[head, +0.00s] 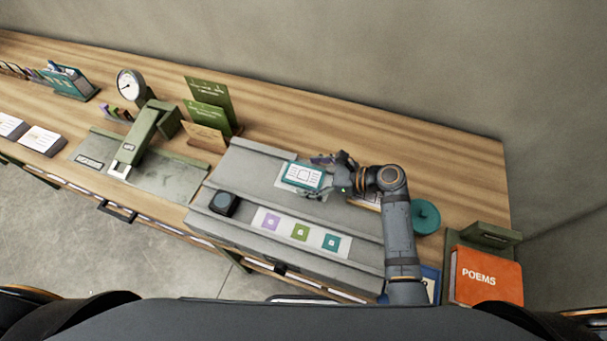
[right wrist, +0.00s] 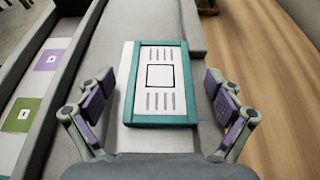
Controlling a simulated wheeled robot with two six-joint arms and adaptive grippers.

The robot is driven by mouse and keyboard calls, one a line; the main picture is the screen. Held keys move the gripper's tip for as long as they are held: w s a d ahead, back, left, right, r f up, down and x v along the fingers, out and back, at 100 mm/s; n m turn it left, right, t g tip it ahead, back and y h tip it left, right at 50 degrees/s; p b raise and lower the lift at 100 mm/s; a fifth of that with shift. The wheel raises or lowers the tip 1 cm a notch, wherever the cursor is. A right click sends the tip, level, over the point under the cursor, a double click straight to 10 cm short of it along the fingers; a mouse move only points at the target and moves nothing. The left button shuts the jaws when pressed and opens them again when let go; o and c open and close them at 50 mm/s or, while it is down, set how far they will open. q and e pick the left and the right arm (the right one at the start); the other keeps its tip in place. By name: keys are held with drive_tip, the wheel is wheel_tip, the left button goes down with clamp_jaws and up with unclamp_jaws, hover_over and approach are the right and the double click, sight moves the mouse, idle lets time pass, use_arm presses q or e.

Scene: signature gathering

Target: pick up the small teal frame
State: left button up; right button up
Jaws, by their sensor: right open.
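The small teal frame (head: 303,175) lies on the grey tray (head: 262,168) in the head view, with a white sheet printed with a box and lines inside it. In the right wrist view the teal frame (right wrist: 161,122) sits ahead of and between the fingers. My right gripper (head: 326,176) is at the frame's right end, open, and its fingers stand apart on either side in the right wrist view (right wrist: 158,95). No finger visibly touches the frame. My left gripper is not in view.
A strip with purple, green and teal squares (head: 300,232) and a dark block (head: 224,203) lie at the tray's front. Green card holders (head: 208,115) stand behind left. A teal round object (head: 426,217) and an orange POEMS book (head: 487,277) are at right.

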sight(309, 176)
drive_tip(key=c, duration=1.3)
drive_tip(key=shift+o, duration=0.2)
wheel_tip(309, 176, up, 10)
